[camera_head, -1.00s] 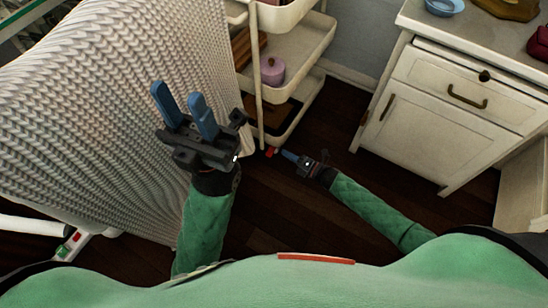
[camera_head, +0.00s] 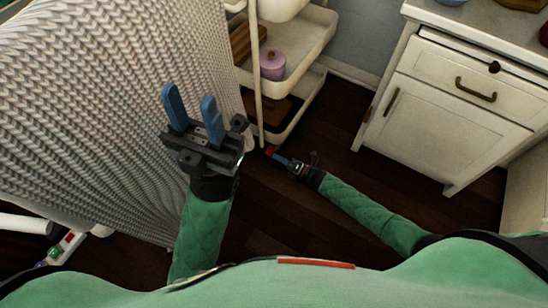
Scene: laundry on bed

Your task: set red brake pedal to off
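A small red pedal (camera_head: 270,151) shows low by the floor, at the foot of the white shelf cart and beside the hanging blanket. My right gripper (camera_head: 275,156) is stretched down to it, with its blue fingertip at or very near the red part. Whether they touch, and how far its fingers are apart, I cannot tell. My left gripper (camera_head: 191,108) is held up in front of the blanket, with its two blue fingers wide apart and nothing between them. Another red part and a green part (camera_head: 71,237) show on a white fitting at the lower left.
The white shelf cart (camera_head: 300,68) holds a lilac pot (camera_head: 272,65). A knitted blanket (camera_head: 100,110) fills the left. A white cabinet (camera_head: 450,110) stands at the right. Dark wooden floor (camera_head: 330,150) lies open between cart and cabinet.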

